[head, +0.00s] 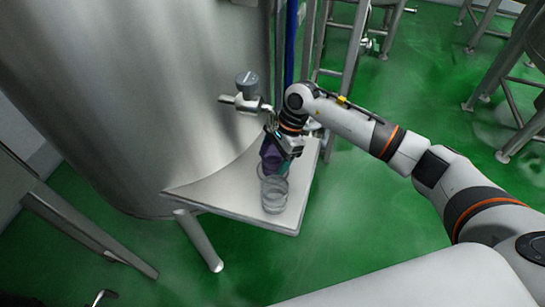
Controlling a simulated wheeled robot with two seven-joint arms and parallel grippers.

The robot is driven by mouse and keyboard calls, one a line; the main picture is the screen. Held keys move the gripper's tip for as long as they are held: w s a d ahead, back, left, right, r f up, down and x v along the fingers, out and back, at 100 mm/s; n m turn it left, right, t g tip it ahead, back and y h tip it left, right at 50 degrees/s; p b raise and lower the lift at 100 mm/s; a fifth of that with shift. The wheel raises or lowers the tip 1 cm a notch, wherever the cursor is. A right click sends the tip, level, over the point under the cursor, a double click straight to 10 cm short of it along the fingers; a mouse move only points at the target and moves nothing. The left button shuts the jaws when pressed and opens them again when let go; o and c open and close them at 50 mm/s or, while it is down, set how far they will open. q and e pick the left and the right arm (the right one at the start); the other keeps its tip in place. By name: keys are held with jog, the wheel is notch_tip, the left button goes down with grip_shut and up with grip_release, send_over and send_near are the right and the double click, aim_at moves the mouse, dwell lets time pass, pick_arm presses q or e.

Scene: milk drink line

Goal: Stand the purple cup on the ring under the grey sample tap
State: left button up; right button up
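The purple cup (270,155) is at my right gripper (284,158), below and a little right of the grey sample tap (247,101). The gripper's fingers appear closed on the cup, which looks tilted. The cup's far side and part of its rim are hidden by the gripper. I cannot tell whether the cup touches the ring or the shelf. My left gripper is out of view.
A large steel tank (130,110) curves along the back and left edge of the shelf. Steel frame legs and a blue upright (290,45) stand behind my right arm. The shelf's front left part is bare.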

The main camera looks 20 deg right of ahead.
jog(key=shift+a+r, duration=0.1)
jog(key=shift+a, duration=0.05)
jog(key=shift+d, duration=0.2)
jog(key=shift+w+d+r, duration=0.1)
jog(key=shift+d+r, duration=0.05)
jog(key=shift+r, duration=0.25)
pick_arm(q)
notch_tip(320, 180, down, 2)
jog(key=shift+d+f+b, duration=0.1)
jog(key=shift+b, duration=0.95)
pick_arm(e)
jog(key=v, duration=1.1)
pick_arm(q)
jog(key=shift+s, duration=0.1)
